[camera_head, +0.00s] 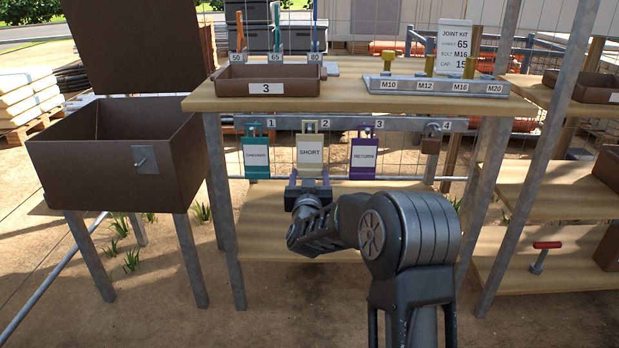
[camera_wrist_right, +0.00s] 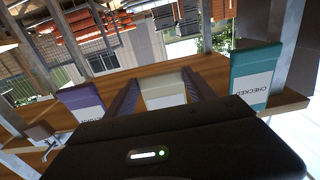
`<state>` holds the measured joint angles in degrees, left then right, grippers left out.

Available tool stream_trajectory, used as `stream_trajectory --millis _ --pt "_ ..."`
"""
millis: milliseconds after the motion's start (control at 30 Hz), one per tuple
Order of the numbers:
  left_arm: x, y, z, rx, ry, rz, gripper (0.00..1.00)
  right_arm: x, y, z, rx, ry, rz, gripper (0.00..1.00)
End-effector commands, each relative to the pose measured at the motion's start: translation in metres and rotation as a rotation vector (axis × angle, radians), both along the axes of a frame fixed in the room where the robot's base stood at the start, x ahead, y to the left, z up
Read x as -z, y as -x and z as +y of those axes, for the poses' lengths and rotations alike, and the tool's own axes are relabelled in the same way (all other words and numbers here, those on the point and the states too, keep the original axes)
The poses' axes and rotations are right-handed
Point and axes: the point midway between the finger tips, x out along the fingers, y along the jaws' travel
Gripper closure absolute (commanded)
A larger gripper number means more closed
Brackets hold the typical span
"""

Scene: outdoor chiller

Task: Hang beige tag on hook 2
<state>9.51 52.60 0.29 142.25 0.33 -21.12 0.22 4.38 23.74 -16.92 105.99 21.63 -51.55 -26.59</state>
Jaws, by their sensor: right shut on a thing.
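The beige tag (camera_head: 310,153), marked SHORT, is upright at hook 2 under the shelf edge, below the label 2 (camera_head: 312,126). My right gripper (camera_head: 308,186) is shut on its lower part from below. The beige tag also shows between the fingers in the right wrist view (camera_wrist_right: 164,90). Whether its hole is around the hook cannot be told. A teal tag (camera_head: 257,157) hangs at position 1 and a purple tag (camera_head: 364,152) at position 3. They show on either side in the wrist view, teal (camera_wrist_right: 252,75) and purple (camera_wrist_right: 80,101). My left gripper is not in view.
A padlock (camera_head: 431,140) hangs at position 4. Above the rail, the wooden shelf (camera_head: 345,98) holds a brown tray (camera_head: 268,84) marked 3 and a bolt rack (camera_head: 436,86). An open brown box (camera_head: 120,165) stands at left. The lower shelf (camera_head: 262,215) has free room.

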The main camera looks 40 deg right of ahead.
Motion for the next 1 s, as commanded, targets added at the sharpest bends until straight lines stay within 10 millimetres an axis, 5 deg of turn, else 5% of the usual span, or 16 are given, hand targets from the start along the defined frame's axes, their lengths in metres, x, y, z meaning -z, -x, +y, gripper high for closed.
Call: stream_trajectory --millis 400,433,700,1000 --pt "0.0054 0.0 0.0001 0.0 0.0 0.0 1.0 0.006 0.0001 0.0002 0.0 0.001 -0.001 1.0" --pt "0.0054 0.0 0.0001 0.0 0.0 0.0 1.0 0.006 0.0001 0.0002 0.0 0.001 -0.001 0.35" --pt "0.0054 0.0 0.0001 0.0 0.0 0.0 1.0 0.0061 0.0 0.0003 0.0 0.0 0.0 0.13" --pt "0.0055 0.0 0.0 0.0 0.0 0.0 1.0 0.0064 0.0001 0.0002 0.0 0.0 0.0 0.03"
